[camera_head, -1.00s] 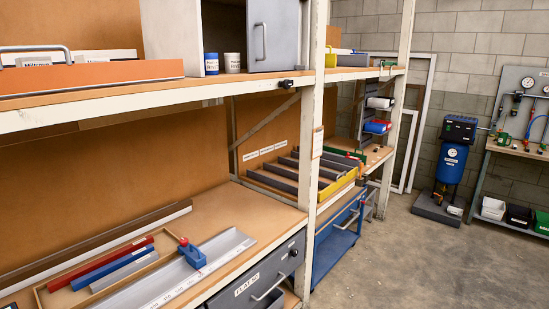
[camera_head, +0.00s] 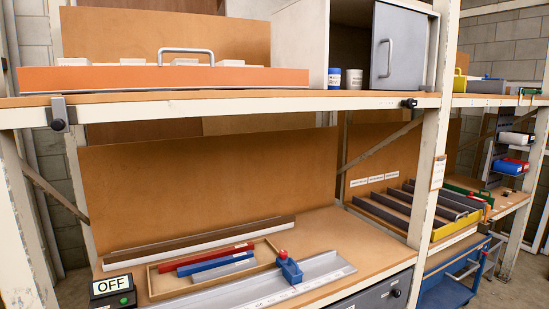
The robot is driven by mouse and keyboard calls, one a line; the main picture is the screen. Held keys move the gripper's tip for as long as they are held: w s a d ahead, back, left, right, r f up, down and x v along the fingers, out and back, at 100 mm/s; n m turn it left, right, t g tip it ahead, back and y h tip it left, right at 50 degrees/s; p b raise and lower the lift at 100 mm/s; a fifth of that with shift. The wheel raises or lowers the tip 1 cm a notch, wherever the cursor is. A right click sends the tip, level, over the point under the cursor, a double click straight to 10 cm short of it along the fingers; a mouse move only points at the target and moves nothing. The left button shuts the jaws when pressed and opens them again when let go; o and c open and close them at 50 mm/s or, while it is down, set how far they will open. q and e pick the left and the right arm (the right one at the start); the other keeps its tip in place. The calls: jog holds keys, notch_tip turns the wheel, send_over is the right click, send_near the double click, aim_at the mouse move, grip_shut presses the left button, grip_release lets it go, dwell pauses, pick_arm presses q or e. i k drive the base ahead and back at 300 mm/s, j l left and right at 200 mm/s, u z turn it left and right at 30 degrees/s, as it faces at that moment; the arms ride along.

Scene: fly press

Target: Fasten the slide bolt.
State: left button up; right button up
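I cannot clearly pick out a slide bolt. A grey cabinet door (camera_head: 395,45) with a vertical handle stands on the upper shelf, with a dark gap to its left. A black knob (camera_head: 409,103) sits on the shelf edge below it. Another black knob on a grey bracket (camera_head: 58,112) sits at the left end of that edge. A blue block with a red knob (camera_head: 289,269) rests on a grey rail (camera_head: 255,297) on the lower bench. Neither of my grippers shows.
An orange-fronted drawer or tray (camera_head: 165,78) and blue and white cans (camera_head: 344,78) stand on the upper shelf. A wooden tray (camera_head: 153,281) of coloured bars and an OFF box (camera_head: 112,288) are below. Shelf posts (camera_head: 428,160) bound the bay.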

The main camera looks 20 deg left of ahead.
aim_at(60, 124)
jog(key=u, duration=1.85)
